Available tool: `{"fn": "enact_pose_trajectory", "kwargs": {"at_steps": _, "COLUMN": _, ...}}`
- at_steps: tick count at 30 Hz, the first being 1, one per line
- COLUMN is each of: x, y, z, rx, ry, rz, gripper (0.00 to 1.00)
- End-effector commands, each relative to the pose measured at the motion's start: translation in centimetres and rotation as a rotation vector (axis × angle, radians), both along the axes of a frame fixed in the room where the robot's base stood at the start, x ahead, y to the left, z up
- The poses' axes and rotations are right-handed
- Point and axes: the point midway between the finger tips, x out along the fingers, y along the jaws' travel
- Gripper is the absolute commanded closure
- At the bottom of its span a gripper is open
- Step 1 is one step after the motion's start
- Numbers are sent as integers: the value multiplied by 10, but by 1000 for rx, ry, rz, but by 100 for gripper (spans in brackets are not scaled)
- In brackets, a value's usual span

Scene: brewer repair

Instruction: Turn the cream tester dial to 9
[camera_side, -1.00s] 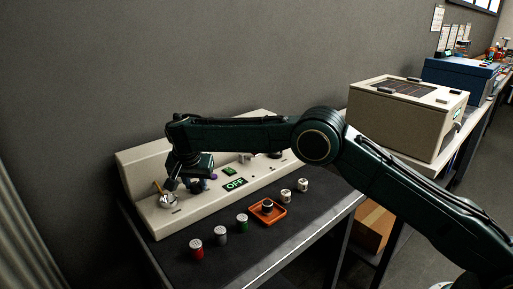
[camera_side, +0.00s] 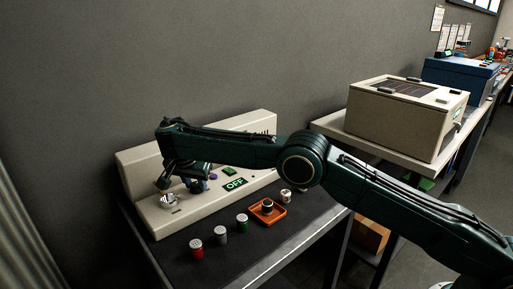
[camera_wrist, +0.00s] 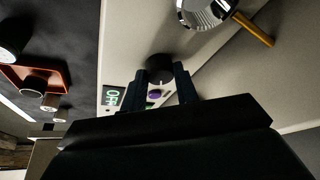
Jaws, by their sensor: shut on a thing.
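The cream tester (camera_side: 230,128) is a long cream console on the dark table, with a green OFF display (camera_side: 235,183), which also shows in the wrist view (camera_wrist: 111,97). A dark round dial (camera_wrist: 159,66) sits on its face. My gripper (camera_wrist: 162,82) is shut on this dial, with one finger on each side of it. In the side view my gripper (camera_side: 179,183) is at the tester's left part, and the dial is mostly hidden there. I cannot read any number on the dial.
A silver round part (camera_wrist: 205,10) with a wooden handle (camera_wrist: 252,29) lies close beside the dial. A purple knob (camera_wrist: 155,94) is near the fingers.

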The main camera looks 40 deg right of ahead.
Motion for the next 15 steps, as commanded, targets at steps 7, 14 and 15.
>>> {"fn": "enact_pose_trajectory", "kwargs": {"at_steps": 7, "x": 0, "y": 0, "z": 1, "rx": 0, "ry": -3, "rz": -1, "gripper": 93}}
{"fn": "enact_pose_trajectory", "kwargs": {"at_steps": 14, "x": 0, "y": 0, "z": 1, "rx": 0, "ry": -2, "rz": -1, "gripper": 48}}
{"fn": "enact_pose_trajectory", "kwargs": {"at_steps": 15, "x": 0, "y": 0, "z": 1, "rx": 0, "ry": -1, "rz": 0, "gripper": 48}}
